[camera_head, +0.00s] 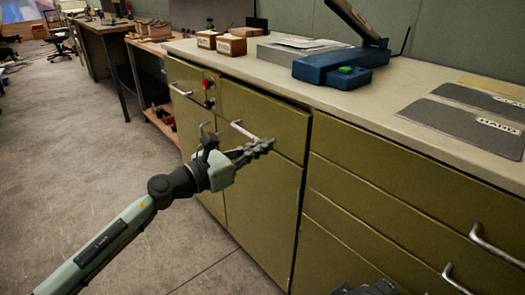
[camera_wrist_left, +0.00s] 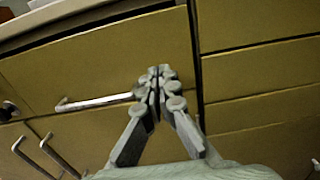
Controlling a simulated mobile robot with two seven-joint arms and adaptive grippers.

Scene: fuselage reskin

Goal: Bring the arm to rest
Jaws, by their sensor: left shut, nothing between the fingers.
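My left gripper (camera_head: 262,148) is shut and empty. It hangs in front of the olive cabinet (camera_head: 262,205), below the countertop, close to a drawer front with a bar handle (camera_head: 243,130). In the left wrist view the two fingers (camera_wrist_left: 158,85) meet at their tips, with nothing between them, and the drawer handle (camera_wrist_left: 95,102) shows just left of the tips. Whether the fingertips touch the drawer front cannot be told. A dark piece at the bottom edge of the head view may be part of my right gripper; its fingers do not show.
The countertop (camera_head: 400,110) holds a blue machine (camera_head: 335,68), small wooden boxes (camera_head: 231,45) and dark flat plates (camera_head: 465,128). Drawer handles (camera_head: 495,248) stick out at the lower right. A workbench (camera_head: 100,27) stands farther back. The concrete floor (camera_head: 75,130) at left is open.

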